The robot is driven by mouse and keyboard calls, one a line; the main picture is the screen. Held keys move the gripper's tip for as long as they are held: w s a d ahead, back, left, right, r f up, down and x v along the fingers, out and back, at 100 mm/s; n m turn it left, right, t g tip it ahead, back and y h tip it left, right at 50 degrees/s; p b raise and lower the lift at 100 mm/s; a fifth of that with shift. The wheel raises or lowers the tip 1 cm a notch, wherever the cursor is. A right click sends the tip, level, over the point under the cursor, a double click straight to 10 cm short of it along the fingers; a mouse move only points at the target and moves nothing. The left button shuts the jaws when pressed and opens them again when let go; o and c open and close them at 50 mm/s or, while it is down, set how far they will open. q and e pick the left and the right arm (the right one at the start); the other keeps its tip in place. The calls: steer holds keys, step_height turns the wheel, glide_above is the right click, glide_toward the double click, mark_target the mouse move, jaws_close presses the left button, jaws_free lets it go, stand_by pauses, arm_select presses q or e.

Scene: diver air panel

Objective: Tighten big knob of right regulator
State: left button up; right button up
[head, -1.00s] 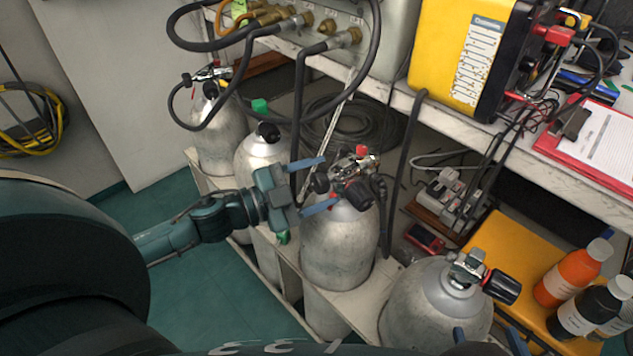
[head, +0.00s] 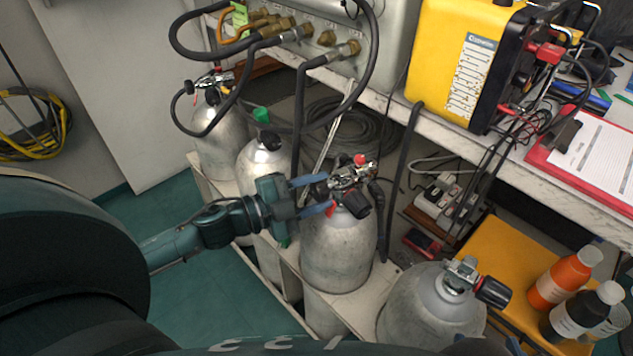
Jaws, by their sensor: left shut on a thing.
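A regulator (head: 352,178) with a small red knob and black knobs sits on top of a grey cylinder (head: 337,250) in the middle of the head view. My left gripper (head: 323,192) reaches in from the left. Its blue fingers are shut on the black knob at the regulator's left side, and they partly hide it. Another black knob (head: 356,205) on the regulator's front is free. My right gripper (head: 488,343) shows only as blue fingertips at the bottom edge, apart, with nothing seen between them.
Another cylinder (head: 425,312) with a black-knobbed valve (head: 492,291) stands front right. Two more cylinders stand behind to the left. Black hoses (head: 297,120) hang close behind the gripper. A bench edge (head: 480,155) with a yellow box (head: 455,60) runs above. Bottles (head: 563,277) stand right.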

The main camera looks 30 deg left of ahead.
arm_select(q)
steer(key=shift+m, duration=0.4)
arm_select(e)
steer(key=shift+d+r, duration=0.15)
steer(key=shift+r, duration=0.15)
arm_select(q)
steer(key=o, duration=1)
steer(key=shift+c, duration=0.2)
steer(key=p+v, duration=0.1)
steer(key=v, duration=1.2)
steer(key=shift+p, duration=0.3)
arm_select(e)
steer(key=shift+s+d+r+m, duration=0.15)
steer(key=shift+d+r+m, duration=0.05)
steer(key=shift+r, duration=0.3)
steer(key=shift+s+d+r+m, duration=0.1)
steer(key=shift+d+r+m, duration=0.1)
steer(key=shift+r, duration=0.25)
arm_select(q)
steer(key=shift+s, duration=0.1)
